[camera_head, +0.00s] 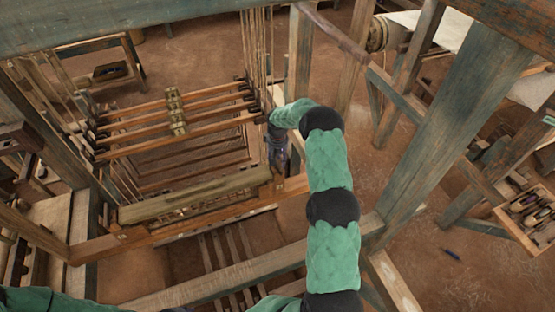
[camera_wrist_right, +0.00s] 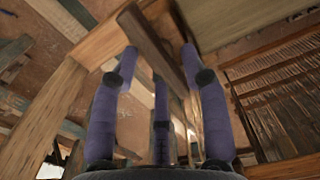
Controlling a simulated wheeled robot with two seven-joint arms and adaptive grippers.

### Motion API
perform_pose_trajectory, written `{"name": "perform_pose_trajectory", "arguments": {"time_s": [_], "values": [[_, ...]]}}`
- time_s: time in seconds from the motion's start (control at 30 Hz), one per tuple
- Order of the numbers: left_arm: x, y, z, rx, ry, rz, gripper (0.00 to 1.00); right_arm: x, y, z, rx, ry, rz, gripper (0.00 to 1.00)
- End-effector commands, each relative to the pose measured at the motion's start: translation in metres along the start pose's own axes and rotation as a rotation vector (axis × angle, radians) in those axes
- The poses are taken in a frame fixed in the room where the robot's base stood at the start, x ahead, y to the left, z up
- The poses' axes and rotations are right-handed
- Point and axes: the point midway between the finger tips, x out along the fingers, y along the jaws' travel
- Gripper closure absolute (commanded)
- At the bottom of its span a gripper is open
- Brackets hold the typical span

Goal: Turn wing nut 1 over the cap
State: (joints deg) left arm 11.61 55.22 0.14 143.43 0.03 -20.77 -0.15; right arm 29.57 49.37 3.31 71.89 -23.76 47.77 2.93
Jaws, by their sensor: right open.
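My right gripper (camera_head: 277,178) is at the right end of the pale olive wooden bar (camera_head: 195,196), which is likely the cap. In the right wrist view, my right gripper (camera_wrist_right: 160,60) has its purple fingers spread apart. A dark wooden upright (camera_wrist_right: 152,42) shows between and beyond the fingertips; I cannot tell whether they touch it. A broad olive board, likely the same bar, shows at the upper right (camera_wrist_right: 250,25). Wing nut 1 cannot be made out in either view. My left gripper is not in view; only a green sleeve shows at the lower left.
Several heddle bars (camera_head: 175,118) and hanging cords stand left of my right gripper. A thick frame post (camera_head: 450,115) stands to the right. A wooden tray of small items (camera_head: 528,212) is at the far right. A front beam (camera_head: 225,283) crosses below.

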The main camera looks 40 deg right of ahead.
Motion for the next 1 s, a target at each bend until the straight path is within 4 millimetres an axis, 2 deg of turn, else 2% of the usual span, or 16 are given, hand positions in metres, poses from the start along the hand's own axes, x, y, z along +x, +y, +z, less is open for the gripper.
{"name": "perform_pose_trajectory", "arguments": {"time_s": [0.13, 0.4, 0.57, 0.83, 1.0], "values": [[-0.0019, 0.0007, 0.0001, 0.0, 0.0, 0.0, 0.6, 0.0071, -0.0002, 0.0001, 0.0, 0.0, 0.0, 0.55], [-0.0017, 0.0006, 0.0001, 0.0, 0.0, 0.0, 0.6, 0.0082, -0.0001, 0.0, 0.0, 0.001, 0.0, 0.55], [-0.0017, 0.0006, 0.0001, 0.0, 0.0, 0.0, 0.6, 0.008, -0.0001, 0.0, 0.0, 0.0, 0.0, 1.0], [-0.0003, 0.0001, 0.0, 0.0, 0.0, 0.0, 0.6, 0.0084, -0.0001, 0.0001, 0.006, 0.0, 0.0, 1.0], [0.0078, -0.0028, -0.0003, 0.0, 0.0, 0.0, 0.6, 0.0092, 0.0005, -0.0002, 0.047, 0.002, 0.0, 1.0]]}}
